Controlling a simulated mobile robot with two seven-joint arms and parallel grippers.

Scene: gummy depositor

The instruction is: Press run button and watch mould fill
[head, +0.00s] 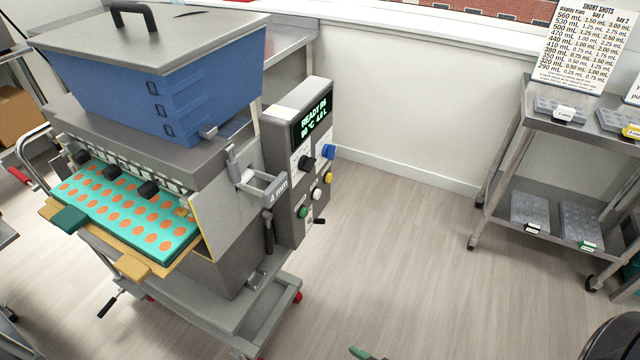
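The gummy depositor (150,125) stands at left with a blue hopper (150,85) under a closed grey lid. Its control panel (287,190) has a lit display (313,117) that seems to read READY, with a temperature and a volume in litres. Below are a black knob (306,163), a blue knob (328,152), a yellow button (329,178) and a green button (303,212); their labels are too small to read. A teal mould (128,212) with rows of orange round cavities lies under the nozzles. A green-tipped piece at the bottom edge may be my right gripper. My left gripper is not visible.
A steel trolley (560,145) at right holds grey moulds and a printed SHORT SHOTS chart (582,45). The depositor stands on a wheeled frame (240,320). Open wood floor (400,250) lies between the depositor and the trolley.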

